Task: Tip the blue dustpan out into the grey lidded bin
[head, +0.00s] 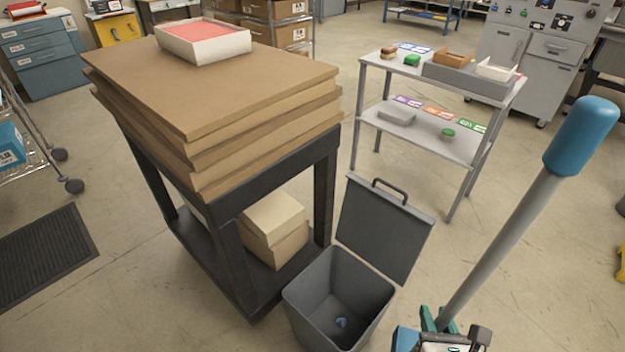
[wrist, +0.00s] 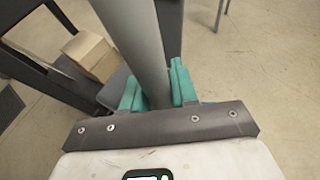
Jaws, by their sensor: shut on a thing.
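The grey bin (head: 300,305) stands open on the floor at the bottom middle of the head view, its lid (head: 385,228) tilted up behind it. A small blue bit (head: 341,322) lies on the bin's bottom. My gripper (head: 438,320) is right of the bin, its teal fingers shut on the grey pole (head: 500,255) of the blue dustpan. The pole leans up to the right and ends in a blue grip (head: 582,135). A blue part (head: 405,340), perhaps the pan, shows at the bottom edge, mostly cut off. In the wrist view the pole (wrist: 135,40) runs between my fingers (wrist: 158,92).
A black cart (head: 235,205) with stacked brown boards and boxes stands close left of the bin. A grey two-tier shelf (head: 455,145) with small items stands behind it. A dark mat (head: 45,255) lies far left.

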